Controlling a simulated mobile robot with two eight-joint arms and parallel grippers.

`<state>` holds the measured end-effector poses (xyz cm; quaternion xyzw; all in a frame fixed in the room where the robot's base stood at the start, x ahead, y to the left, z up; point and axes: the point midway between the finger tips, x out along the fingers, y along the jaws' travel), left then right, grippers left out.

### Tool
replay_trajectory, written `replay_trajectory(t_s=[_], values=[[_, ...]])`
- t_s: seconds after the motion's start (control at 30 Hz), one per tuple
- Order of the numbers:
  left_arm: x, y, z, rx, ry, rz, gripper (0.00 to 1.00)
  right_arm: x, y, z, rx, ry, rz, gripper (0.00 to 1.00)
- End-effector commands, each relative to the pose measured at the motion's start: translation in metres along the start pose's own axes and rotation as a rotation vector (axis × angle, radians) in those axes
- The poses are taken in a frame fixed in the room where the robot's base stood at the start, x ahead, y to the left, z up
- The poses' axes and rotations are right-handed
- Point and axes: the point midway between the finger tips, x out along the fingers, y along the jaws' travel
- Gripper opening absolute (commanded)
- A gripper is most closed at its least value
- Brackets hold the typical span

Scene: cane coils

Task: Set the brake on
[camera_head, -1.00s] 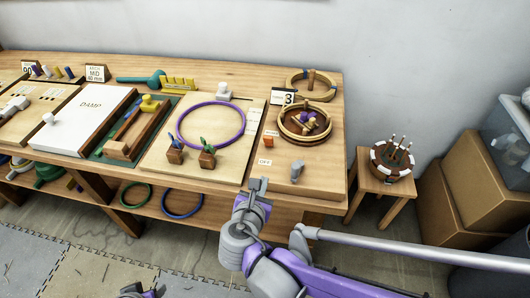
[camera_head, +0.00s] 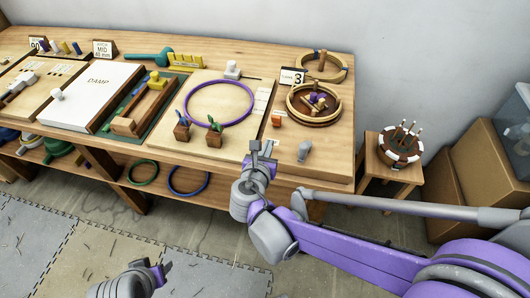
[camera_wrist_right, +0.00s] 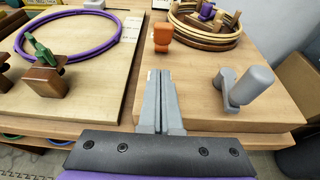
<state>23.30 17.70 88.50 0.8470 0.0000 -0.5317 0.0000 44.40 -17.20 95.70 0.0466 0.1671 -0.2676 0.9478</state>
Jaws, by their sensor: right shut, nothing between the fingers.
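A grey lever with a rounded handle (camera_head: 304,151) stands near the front of the right-hand wooden board (camera_head: 335,150). It also shows in the wrist view (camera_wrist_right: 247,88), with its handle tilted up to the right from a pivot. I take it to be the brake. My right gripper (camera_head: 262,148) is shut and empty over the board's front left part. In the wrist view its fingertips (camera_wrist_right: 160,75) are left of the lever and apart from it. My left gripper (camera_head: 163,270) is low at the bottom, away from the bench; its fingers are unclear.
An orange block (camera_head: 277,118) stands behind my right gripper. A round wooden coil form (camera_head: 314,104) lies farther back. A purple ring (camera_head: 219,103) lies on the neighbouring board to the left. A stool (camera_head: 390,170) stands right of the bench.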

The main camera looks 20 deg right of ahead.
Motion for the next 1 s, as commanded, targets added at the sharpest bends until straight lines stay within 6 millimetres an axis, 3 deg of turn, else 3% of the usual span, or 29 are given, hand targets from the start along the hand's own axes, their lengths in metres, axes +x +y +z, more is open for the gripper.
replay_trajectory(t_s=[0.13, 0.4, 1.0], values=[[0.001, 0.0, 0.001, 0.0, -0.001, 0.0, 0.5, 0.033, -0.001, 0.0, 0.002, 0.0, -0.004, 0.0], [-0.006, 0.0, -0.005, 0.0, 0.003, 0.0, 0.5, 0.056, -0.001, 0.025, 0.002, 0.0, -0.001, 0.0], [-0.008, 0.0, -0.006, 0.0, 0.004, 0.0, 0.5, 0.06, 0.0, 0.03, 0.001, 0.013, 0.0, 0.0]])
